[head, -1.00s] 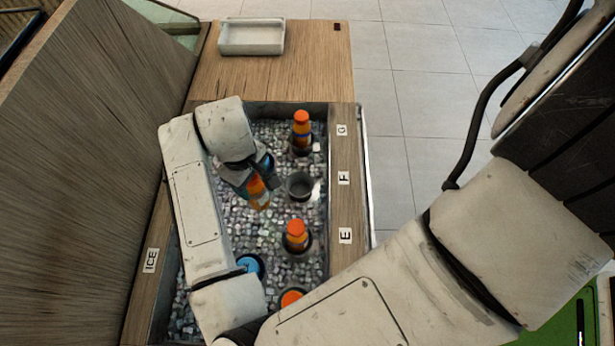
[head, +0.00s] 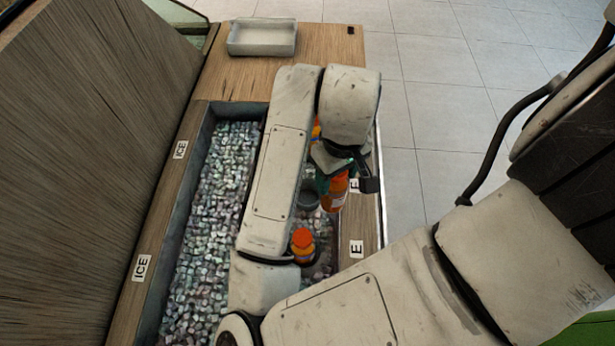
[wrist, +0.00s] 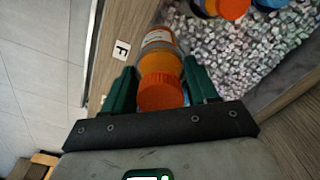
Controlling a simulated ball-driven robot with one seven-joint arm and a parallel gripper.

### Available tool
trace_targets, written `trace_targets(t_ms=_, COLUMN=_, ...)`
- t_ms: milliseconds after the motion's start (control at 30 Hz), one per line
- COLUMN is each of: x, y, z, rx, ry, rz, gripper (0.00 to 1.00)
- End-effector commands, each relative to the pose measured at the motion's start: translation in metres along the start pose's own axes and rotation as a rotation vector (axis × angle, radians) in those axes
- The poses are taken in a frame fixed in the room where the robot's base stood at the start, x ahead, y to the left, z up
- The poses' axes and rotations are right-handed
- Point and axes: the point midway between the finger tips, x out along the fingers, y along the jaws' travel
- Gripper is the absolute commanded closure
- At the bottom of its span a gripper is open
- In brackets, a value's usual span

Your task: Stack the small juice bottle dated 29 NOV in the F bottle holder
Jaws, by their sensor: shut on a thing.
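My gripper (head: 333,176) is shut on a small juice bottle (head: 338,196) with an orange cap and orange juice. In the wrist view, the green fingers of my gripper (wrist: 161,70) press on both sides of the bottle (wrist: 157,40), with its cap towards the camera. Part of a pale label shows, but its date cannot be read. The F bottle holder (head: 307,201), a dark grey ring, is in the ice just left of the held bottle in the head view. The F label (wrist: 121,50) is beside the bottle in the wrist view. The bottle appears to be at the wooden rim, outside the ring.
Another orange-capped bottle (head: 302,243) stands near the E label (head: 356,249). A bottle farther back is mostly hidden by my arm. Ice (head: 210,220) fills the bin's left side. A white tray (head: 262,38) sits on the wooden counter at the back.

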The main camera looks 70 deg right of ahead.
Motion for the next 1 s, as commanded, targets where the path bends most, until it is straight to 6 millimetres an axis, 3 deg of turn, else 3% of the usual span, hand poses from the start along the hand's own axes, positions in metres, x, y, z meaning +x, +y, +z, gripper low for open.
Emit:
trace_targets(t_ms=167, x=0.02, y=-0.005, z=-0.04, rx=-0.002, ry=-0.003, rz=0.004, gripper=1.0)
trace_targets(t_ms=400, x=0.058, y=-0.011, z=-0.07, rx=0.001, ry=-0.002, rz=0.0, gripper=1.0)
trace_targets(t_ms=733, x=0.079, y=-0.013, z=-0.086, rx=0.001, ry=-0.001, rz=0.0, gripper=1.0)
trace_targets(t_ms=900, x=0.103, y=-0.013, z=-0.086, rx=-0.001, ry=-0.001, rz=0.002, gripper=1.0)
trace_targets(t_ms=1000, x=0.107, y=-0.013, z=-0.086, rx=0.0, ry=0.0, rz=0.001, gripper=1.0)
